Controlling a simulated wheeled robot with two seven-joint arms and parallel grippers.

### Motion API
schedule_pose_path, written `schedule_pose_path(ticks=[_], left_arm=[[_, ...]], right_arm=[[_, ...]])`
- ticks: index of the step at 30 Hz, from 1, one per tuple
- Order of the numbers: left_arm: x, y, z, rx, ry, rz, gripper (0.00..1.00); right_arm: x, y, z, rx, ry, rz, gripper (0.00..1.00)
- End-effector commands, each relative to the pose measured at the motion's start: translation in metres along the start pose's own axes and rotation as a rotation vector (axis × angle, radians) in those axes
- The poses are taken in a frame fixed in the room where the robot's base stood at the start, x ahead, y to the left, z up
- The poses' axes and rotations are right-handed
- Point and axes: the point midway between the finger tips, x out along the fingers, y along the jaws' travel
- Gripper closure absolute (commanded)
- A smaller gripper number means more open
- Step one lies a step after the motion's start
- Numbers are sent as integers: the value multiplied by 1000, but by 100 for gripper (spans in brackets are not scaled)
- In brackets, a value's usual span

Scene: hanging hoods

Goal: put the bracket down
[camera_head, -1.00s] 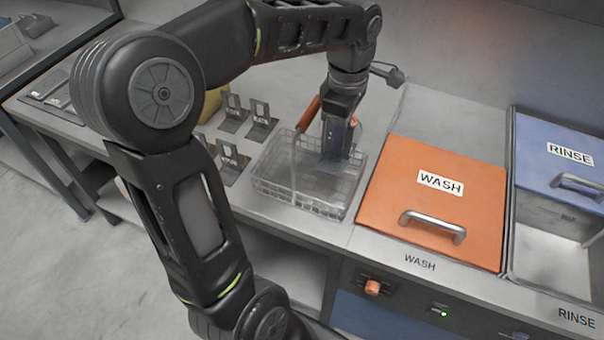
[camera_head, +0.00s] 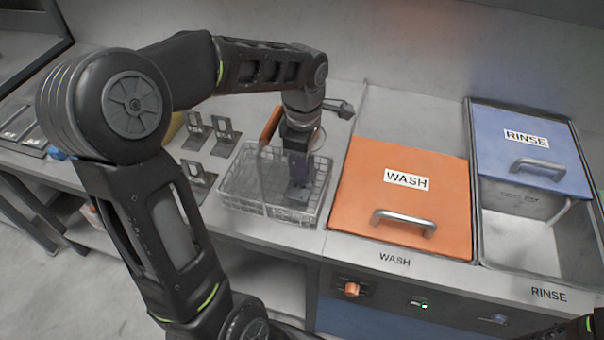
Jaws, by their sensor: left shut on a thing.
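My left gripper (camera_head: 299,172) points down into the wire basket (camera_head: 240,208), shut on a dark grey bracket (camera_head: 296,194). The bracket is low inside the basket's right half, mostly hidden by the gripper and the wires. I cannot tell whether it touches the basket floor. The basket stands on the counter left of the orange WASH lid, its orange-gripped handle (camera_head: 270,124) upright just left of the gripper. My right gripper is not in view; only a bit of dark arm shows at the bottom right corner.
Several similar labelled brackets, one of them a back bracket (camera_head: 226,132), stand on the counter left of the basket. The closed WASH lid (camera_head: 402,211) is to the right. The blue RINSE lid (camera_head: 530,145) covers the back of its steel tank (camera_head: 545,243), open in front.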

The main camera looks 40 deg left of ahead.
Motion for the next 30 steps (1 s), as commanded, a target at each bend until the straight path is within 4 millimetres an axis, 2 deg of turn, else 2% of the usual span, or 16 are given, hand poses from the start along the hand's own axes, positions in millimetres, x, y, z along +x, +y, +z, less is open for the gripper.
schedule_pose_path(ticks=[7,15,27,28,30], left_arm=[[3,0,0,1,0,0,100],[35,0,0,1,-1,-1,100],[41,0,0,1,-1,2,100],[41,0,0,1,-1,1,94],[40,0,0,1,-1,0,88]], right_arm=[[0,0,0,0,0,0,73],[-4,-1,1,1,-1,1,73],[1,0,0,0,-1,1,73],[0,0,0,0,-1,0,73],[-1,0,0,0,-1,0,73]])
